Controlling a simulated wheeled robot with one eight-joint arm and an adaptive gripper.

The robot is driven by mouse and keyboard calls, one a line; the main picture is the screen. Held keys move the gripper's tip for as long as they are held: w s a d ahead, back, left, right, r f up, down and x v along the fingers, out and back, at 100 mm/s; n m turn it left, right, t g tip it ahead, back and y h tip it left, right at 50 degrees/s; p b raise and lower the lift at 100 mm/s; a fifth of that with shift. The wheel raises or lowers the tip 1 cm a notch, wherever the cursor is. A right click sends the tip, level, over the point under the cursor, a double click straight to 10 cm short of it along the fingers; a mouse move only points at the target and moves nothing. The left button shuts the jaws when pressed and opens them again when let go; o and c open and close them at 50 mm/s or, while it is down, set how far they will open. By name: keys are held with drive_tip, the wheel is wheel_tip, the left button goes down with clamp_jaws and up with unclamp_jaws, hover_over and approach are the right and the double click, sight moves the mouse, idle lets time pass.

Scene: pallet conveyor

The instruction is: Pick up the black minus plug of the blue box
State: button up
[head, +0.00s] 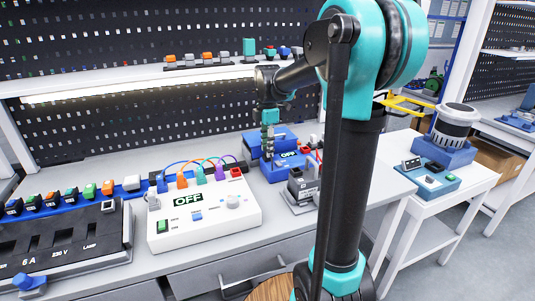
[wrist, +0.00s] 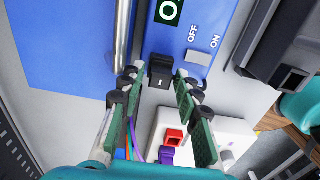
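My gripper (wrist: 160,82) is open, with one green-padded finger on each side of the plug and visible gaps between. In the head view, my gripper (head: 268,145) points down at the left side of the blue box (head: 283,163). The plug cannot be made out there.
A white box (head: 205,222) with an OFF display and coloured plugs and cables stands left of the blue box; its red plug (wrist: 174,137) shows under my gripper. A dark device (head: 302,187) stands close in front. A shelf (head: 130,84) runs behind.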

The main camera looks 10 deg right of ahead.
drive_tip(key=shift+f, duration=0.45)
drive_tip(key=c, duration=0.7)
drive_tip(key=shift+r, duration=0.15)
